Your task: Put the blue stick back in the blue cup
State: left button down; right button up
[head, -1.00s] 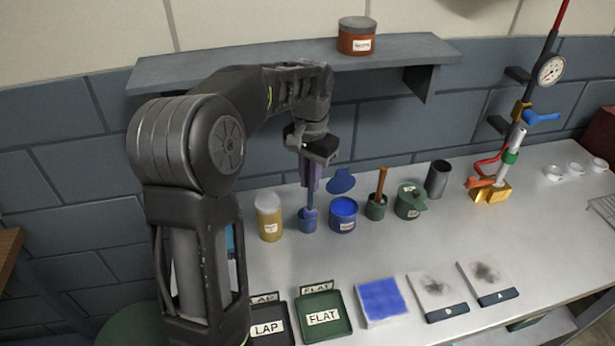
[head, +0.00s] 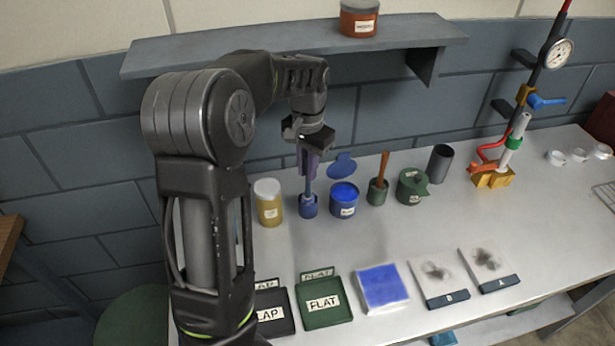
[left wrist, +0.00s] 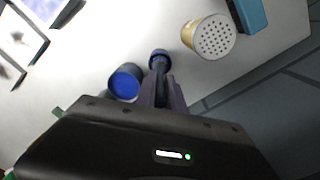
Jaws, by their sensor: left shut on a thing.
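My left gripper (head: 308,174) is shut on the blue stick (head: 308,188) and holds it upright above the blue cup (head: 309,207). The stick's lower end reaches into the mouth of the cup; how deep it goes is hidden. The cup stands on the bench between a yellow jar and an open blue pot. In the left wrist view the cup (left wrist: 159,55) shows just beyond the fingertips (left wrist: 162,88), in line with them. My right gripper is not in view.
The yellow jar (head: 269,203) stands close on the left, the open blue pot (head: 344,202) close on the right. A shelf (head: 220,58) juts out behind my arm.

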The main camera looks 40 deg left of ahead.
aim_at(307, 196)
pick_arm(q)
jog(key=shift+f, duration=1.55)
jog(key=shift+f, duration=0.2)
jog(key=c, duration=1.4)
grip_release()
jog(key=shift+c, duration=0.2)
jog(key=shift+r, duration=0.1)
notch_tip(307, 196, up, 12)
jog(key=shift+r, duration=0.1)
